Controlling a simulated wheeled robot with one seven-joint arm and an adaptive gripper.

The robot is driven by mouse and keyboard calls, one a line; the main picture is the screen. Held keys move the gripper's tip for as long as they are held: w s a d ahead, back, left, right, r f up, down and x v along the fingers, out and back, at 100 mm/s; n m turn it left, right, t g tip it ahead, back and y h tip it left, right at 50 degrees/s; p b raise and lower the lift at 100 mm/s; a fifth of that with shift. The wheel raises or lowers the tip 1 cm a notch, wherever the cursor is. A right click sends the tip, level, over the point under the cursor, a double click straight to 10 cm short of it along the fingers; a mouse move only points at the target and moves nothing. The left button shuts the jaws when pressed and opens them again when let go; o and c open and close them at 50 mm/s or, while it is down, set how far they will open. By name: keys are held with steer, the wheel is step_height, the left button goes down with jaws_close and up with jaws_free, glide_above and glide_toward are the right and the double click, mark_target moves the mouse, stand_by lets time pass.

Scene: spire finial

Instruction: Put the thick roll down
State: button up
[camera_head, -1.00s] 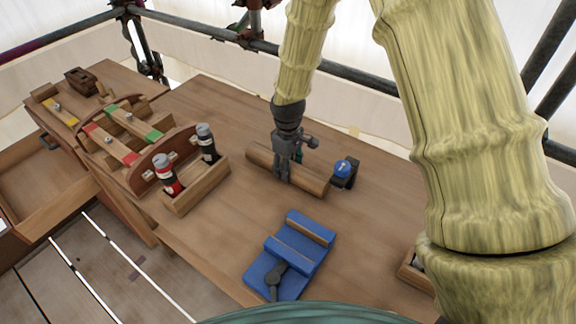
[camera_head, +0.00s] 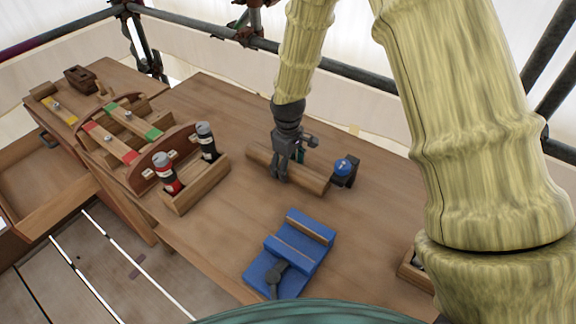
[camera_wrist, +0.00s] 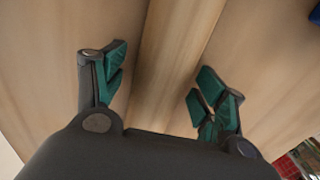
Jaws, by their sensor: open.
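The thick roll (camera_head: 314,184) is a long, pale wooden cylinder lying on the brown bench top (camera_head: 235,235). My gripper (camera_head: 290,166) is down over its middle, with one finger on each side, and hides part of it. In the wrist view the roll (camera_wrist: 172,50) runs between the open fingers of my gripper (camera_wrist: 163,75), with a gap at both teal pads. The roll's near part is hidden behind the gripper's body in that view.
A blue vise-like block (camera_head: 290,252) sits in front of the roll. A blue ball on a black stand (camera_head: 345,170) is close to the roll's right end. A wooden rack (camera_head: 196,186) with two bottles stands left. Bench is clear between them.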

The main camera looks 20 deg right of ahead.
step_height(320, 180, up, 12)
steer(key=b, duration=0.2)
stand_by(0.4)
stand_by(0.4)
